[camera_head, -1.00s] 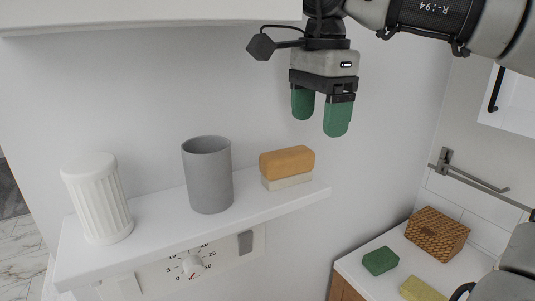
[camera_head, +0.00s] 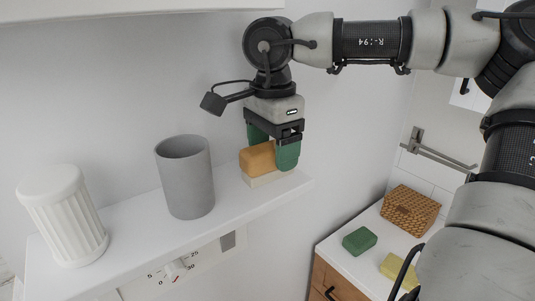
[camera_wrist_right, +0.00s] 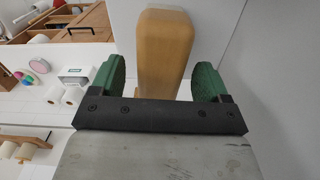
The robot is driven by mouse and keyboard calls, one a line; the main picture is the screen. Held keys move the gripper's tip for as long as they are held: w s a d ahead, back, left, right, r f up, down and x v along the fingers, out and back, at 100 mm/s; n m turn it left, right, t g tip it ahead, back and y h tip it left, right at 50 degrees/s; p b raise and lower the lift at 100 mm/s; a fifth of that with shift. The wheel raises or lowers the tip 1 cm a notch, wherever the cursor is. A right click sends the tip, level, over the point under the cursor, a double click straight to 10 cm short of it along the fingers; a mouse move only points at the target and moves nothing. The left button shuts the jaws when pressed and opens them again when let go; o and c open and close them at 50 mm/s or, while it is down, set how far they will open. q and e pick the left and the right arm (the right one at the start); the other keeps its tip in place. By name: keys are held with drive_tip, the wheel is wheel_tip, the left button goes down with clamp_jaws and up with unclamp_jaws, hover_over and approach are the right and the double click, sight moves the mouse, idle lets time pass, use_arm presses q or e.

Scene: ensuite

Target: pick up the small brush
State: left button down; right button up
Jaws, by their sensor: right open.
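The small brush (camera_head: 257,159) has a tan wooden back over a pale bristle base and rests on the right end of the white shelf (camera_head: 228,203). My right gripper (camera_head: 272,150) is lowered over it with its green fingers apart, one on each side of the brush's back. In the right wrist view the brush (camera_wrist_right: 163,50) lies between the two open green fingertips (camera_wrist_right: 160,80), with a gap showing on each side. The near finger hides the brush's right end in the head view. My left gripper is not in view.
A grey cup (camera_head: 186,178) and a white ribbed container (camera_head: 63,217) stand on the shelf to the left. A dial panel (camera_head: 173,270) is below. At lower right, a counter holds a wicker box (camera_head: 410,210), a green block (camera_head: 359,241) and a yellow block (camera_head: 397,268).

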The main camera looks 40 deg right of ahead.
sight(273, 145)
drive_tip(key=shift+f, duration=1.4)
drive_tip(key=c, duration=1)
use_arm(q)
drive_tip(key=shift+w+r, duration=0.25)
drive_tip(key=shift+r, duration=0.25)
use_arm(e)
drive_tip(key=shift+r, duration=0.1)
